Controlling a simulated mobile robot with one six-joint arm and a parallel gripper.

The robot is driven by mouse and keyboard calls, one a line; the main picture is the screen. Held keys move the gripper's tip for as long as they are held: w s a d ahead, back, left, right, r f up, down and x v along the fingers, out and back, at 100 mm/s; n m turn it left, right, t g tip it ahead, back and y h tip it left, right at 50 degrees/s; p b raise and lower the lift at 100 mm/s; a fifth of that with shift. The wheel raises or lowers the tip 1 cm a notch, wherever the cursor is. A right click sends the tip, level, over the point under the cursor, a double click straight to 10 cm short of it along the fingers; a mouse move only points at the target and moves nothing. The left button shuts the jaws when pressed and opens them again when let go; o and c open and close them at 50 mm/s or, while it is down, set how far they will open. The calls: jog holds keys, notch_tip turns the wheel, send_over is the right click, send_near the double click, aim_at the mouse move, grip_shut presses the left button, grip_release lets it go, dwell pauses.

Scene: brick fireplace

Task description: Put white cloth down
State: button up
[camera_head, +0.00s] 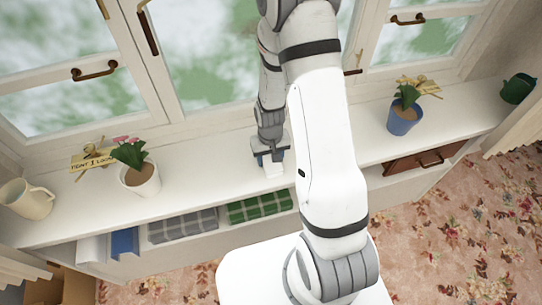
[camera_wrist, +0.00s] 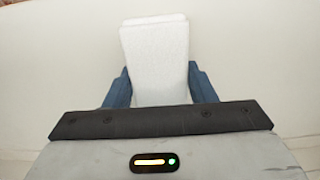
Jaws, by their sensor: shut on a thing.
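The white cloth (camera_wrist: 155,55) is a folded, pale block. In the wrist view it stands out between the two blue fingers of my gripper (camera_wrist: 158,88), which are shut on it. In the head view my gripper (camera_head: 270,160) points down over the white window shelf (camera_head: 215,165), near the middle of its length. The cloth (camera_head: 273,170) shows there as a small white patch below the fingers. It is at or just above the shelf top; I cannot tell whether it touches. The cloth's near end is hidden by my gripper.
A white pot with a plant (camera_head: 140,178) and a cream pitcher (camera_head: 26,198) stand left on the shelf. A blue pot (camera_head: 403,117) and a green watering can (camera_head: 518,88) stand right. Folded cloths (camera_head: 260,206) lie in the compartment below. Windows (camera_head: 215,50) rise behind.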

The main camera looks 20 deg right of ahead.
jog(key=shift+f, duration=0.1)
jog(key=o, duration=0.6)
jog(key=shift+f, duration=0.1)
jog(key=shift+c, duration=0.2)
jog(key=o, duration=0.5)
jog(key=shift+c, duration=0.2)
notch_tip(320, 180, up, 13)
jog(key=b, duration=0.1)
notch_tip(320, 180, up, 9)
jog(key=t, duration=0.1)
send_over(270, 157)
jog(key=s, duration=0.5)
jog(key=s+r+t, duration=0.2)
jog(key=s+r, duration=0.6)
jog(key=s, duration=0.1)
jog(key=shift+s+d, duration=0.25)
